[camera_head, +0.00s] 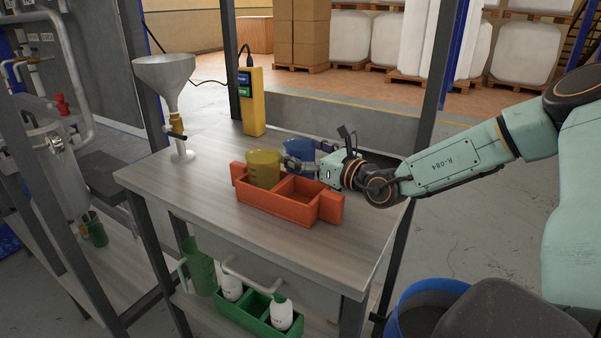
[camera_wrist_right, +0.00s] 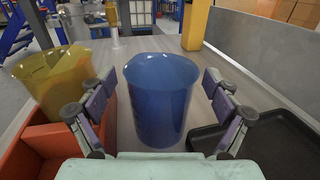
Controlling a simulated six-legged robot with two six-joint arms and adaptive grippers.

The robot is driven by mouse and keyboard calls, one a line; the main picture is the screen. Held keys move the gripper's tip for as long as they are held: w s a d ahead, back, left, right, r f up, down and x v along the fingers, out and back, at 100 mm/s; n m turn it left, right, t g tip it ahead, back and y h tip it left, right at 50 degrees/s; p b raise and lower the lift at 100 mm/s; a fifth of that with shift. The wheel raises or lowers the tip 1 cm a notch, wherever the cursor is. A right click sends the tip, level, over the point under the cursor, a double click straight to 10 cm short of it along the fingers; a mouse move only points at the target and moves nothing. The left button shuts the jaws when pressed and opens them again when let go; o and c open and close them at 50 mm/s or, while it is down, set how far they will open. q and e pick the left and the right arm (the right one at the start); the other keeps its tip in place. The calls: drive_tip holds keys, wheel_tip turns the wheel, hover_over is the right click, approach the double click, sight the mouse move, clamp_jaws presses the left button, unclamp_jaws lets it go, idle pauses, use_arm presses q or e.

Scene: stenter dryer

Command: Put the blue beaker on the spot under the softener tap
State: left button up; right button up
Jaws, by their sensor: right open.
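The blue beaker (camera_head: 298,149) stands on the table behind the orange tray, partly hidden by my right gripper (camera_head: 318,166) in the head view. In the right wrist view the blue beaker (camera_wrist_right: 160,105) is upright between the two open fingers of my right gripper (camera_wrist_right: 160,88), with a visible gap on each side. A funnel (camera_head: 165,80) with a brass valve stands at the table's back left. A steel vessel with a red-handled tap (camera_head: 62,106) is at the far left. I cannot tell which is the softener tap. My left gripper is not in view.
A yellow beaker (camera_head: 263,168) sits in the orange tray (camera_head: 285,207), close left of the gripper. A black tray (camera_wrist_right: 262,140) lies to the right in the wrist view. A yellow control box (camera_head: 251,102) stands behind. The table's left front is clear.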

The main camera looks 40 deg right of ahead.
drive_tip(key=shift+w, duration=0.15)
drive_tip(key=shift+d, duration=0.1)
drive_tip(key=shift+c, duration=0.4)
drive_tip(key=c, duration=1.3)
wheel_tip(320, 180, up, 10)
drive_tip(key=p, duration=0.6)
drive_tip(key=shift+p, duration=0.4)
